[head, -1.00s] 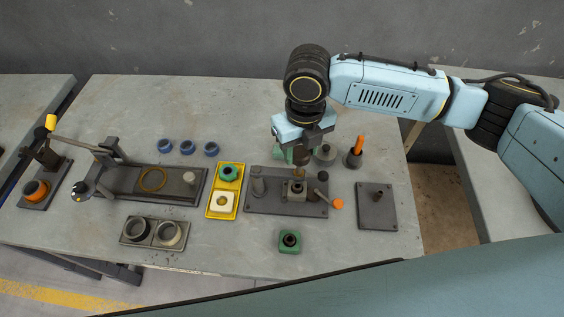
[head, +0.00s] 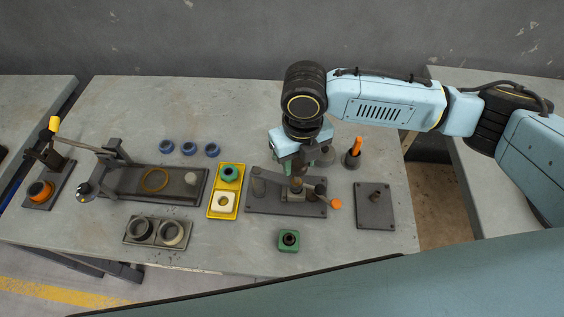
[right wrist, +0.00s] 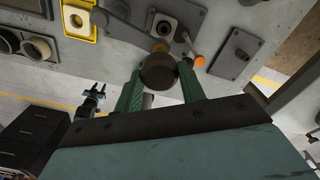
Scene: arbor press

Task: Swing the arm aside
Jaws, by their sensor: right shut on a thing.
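My right gripper (head: 294,168) is over the dark base plate (head: 262,205) in the middle of the table. Its green fingers are shut on a dark brown round piece (right wrist: 157,74), seen between the fingertips in the right wrist view. A grey bar (right wrist: 132,24) runs from the plate's post towards this piece; whether they are joined I cannot tell. The plate also bears a block with a hole (right wrist: 162,25) and a short lever with an orange ball (head: 337,204). My left gripper does not show in the head view; a small pronged shape (right wrist: 92,97) in the wrist view may be it.
A yellow tray (head: 211,212) stands left of the plate, a green block (head: 288,240) in front. A smaller plate (head: 366,212) and an orange-handled tool (head: 356,147) are on the right. A lever press (head: 112,152) stands at the left.

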